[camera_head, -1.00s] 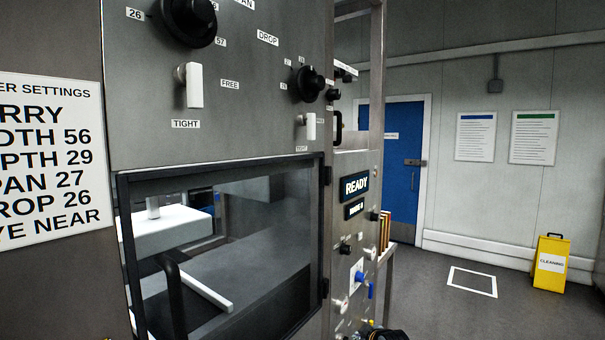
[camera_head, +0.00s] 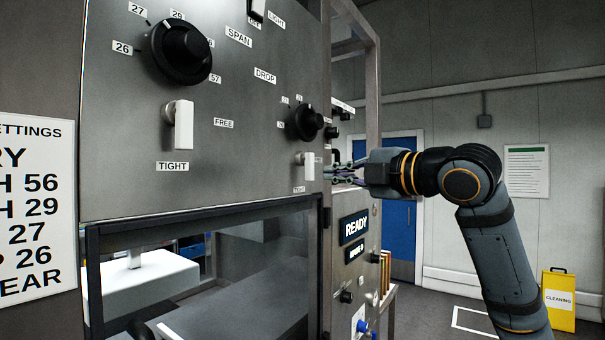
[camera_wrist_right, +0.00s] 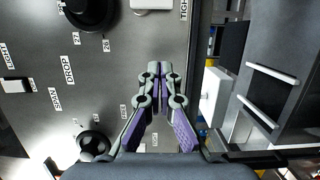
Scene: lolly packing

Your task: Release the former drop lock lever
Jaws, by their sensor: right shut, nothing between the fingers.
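The drop lock lever (camera_head: 309,166) is a small white handle under the black drop knob (camera_head: 306,122). It hangs straight down towards its TIGHT label. In the right wrist view the lever (camera_wrist_right: 152,4) is cut by the top edge, beside a TIGHT label. My right gripper (camera_head: 335,175) is just right of the lever in the head view, with a gap not clearly readable. In the wrist view its fingertips (camera_wrist_right: 160,72) meet, empty, in front of the steel panel and below the lever. My left gripper is not in view.
A similar white span lever (camera_head: 180,125) hangs under the larger span knob (camera_head: 180,52). A dark-framed window (camera_head: 210,275) lies below. A settings sign (camera_head: 36,210) is at left.

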